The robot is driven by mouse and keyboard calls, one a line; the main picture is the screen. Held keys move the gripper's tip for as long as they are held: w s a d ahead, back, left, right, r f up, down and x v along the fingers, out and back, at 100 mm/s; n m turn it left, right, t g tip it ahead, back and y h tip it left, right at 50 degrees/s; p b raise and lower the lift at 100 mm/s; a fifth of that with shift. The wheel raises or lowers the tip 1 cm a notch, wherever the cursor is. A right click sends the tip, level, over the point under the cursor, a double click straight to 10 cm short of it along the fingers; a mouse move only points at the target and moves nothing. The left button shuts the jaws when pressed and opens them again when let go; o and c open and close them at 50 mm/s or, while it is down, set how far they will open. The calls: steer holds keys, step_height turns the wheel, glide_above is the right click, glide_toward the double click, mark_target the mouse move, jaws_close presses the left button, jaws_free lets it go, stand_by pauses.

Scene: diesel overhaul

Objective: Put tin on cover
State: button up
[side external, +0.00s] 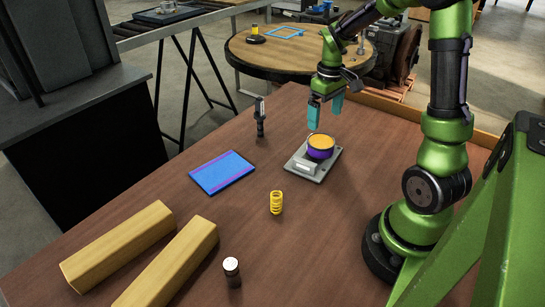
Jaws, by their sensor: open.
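A round tin (320,147) with an orange-yellow top and a purple side sits upright on a flat grey metal cover (304,174), toward its far right part. My gripper (326,112) has teal fingers, points down and is open and empty. It is above the tin, with a visible gap between the fingertips and the tin's top. Nothing is held between the fingers.
A blue and purple flat pad (222,172) lies left of the cover. A dark injector-like part (260,117) stands behind it. A yellow spring (276,202), a dark cylinder with a white top (232,271) and two wooden beams (120,245) are nearer.

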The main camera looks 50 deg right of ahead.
steer(key=s+a+r+t, duration=0.2)
steer(key=a+r, duration=0.2)
steer(key=a, duration=0.3)
steer(key=s+a+r+m+t+y, duration=0.1)
steer(key=a+r, duration=0.3)
steer(key=a, duration=0.4)
steer(key=s+a+r+m+t+y, duration=0.1)
steer(key=s+a+r+t, duration=0.3)
steer(key=a, duration=0.3)
steer(key=shift+a+r, duration=0.15)
steer(key=shift+r, duration=0.15)
